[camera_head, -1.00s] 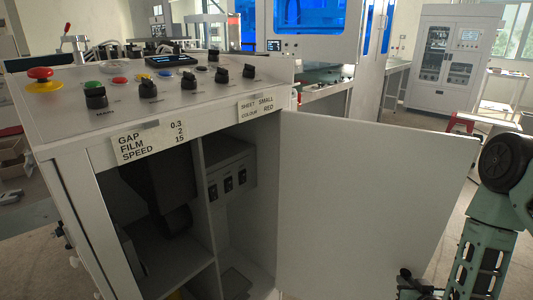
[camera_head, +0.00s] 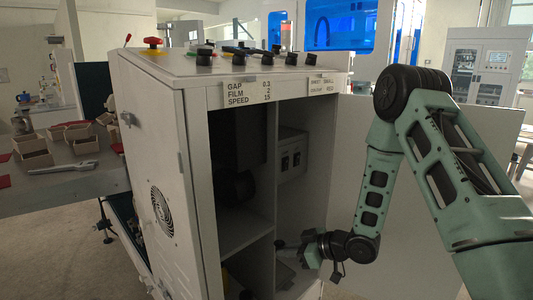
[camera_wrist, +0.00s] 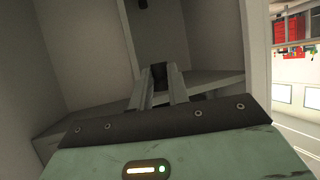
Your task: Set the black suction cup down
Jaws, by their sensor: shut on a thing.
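The black suction cup (camera_wrist: 158,70) shows in the wrist view as a small dark piece between the fingertips. My gripper (camera_wrist: 159,82) is shut on it. In the head view my gripper (camera_head: 290,246) is low at the open front of the white cabinet (camera_head: 203,190), by the right compartment, just right of the upright divider (camera_head: 276,185). The cup is too small and dark to make out clearly there. In the wrist view a grey shelf or ledge (camera_wrist: 212,80) lies behind the fingers. I cannot tell whether the cup touches anything.
The cabinet door (camera_head: 425,130) stands open on the right, behind my arm. Knobs and a red button (camera_head: 153,42) sit on the cabinet's top. A bench (camera_head: 70,185) with open brown boxes (camera_head: 34,150) and a wrench (camera_head: 62,168) is on the left.

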